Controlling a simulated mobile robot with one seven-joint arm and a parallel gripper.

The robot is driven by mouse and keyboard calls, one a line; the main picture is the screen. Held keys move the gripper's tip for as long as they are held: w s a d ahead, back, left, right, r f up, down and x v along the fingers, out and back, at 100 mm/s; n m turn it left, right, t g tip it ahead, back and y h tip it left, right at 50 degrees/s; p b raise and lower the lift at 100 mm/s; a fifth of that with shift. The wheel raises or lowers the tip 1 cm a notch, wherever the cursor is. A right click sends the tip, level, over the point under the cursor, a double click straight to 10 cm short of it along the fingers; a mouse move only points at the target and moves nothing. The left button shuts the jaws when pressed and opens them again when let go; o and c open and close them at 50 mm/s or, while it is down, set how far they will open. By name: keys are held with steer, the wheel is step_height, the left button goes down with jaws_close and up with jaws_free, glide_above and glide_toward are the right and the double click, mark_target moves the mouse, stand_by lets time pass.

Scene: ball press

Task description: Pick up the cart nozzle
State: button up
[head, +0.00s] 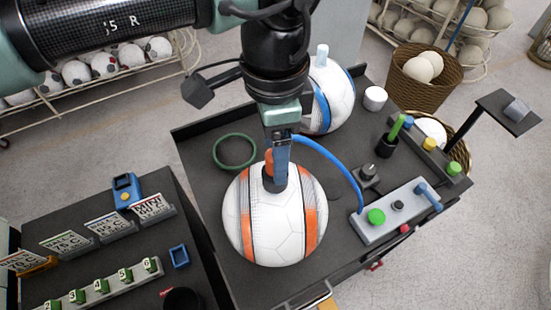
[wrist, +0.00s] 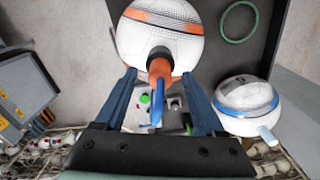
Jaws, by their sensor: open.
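The cart nozzle is an orange piece with a dark base and a blue hose. It appears partly hidden behind my gripper in the head view (head: 268,160) and between my fingers in the wrist view (wrist: 159,68). It stands on top of the white ball with orange and black stripes (head: 275,232), which also shows in the wrist view (wrist: 140,35). My gripper (head: 279,172) is over the ball, pointing down. Its fingers (wrist: 159,76) are open, one on each side of the nozzle, with gaps visible. The blue hose (head: 335,163) arcs right toward the control panel.
A white ball with blue stripes (head: 333,98) stands behind on the dark cart top (head: 205,150), near a green ring (head: 234,134). The grey panel (head: 372,233) with a green button is at right. A dark cup (head: 386,145) stands beyond it.

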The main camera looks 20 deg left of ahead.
mark_target(269, 184)
steer(key=shift+f, duration=1.15)
jaws_close()
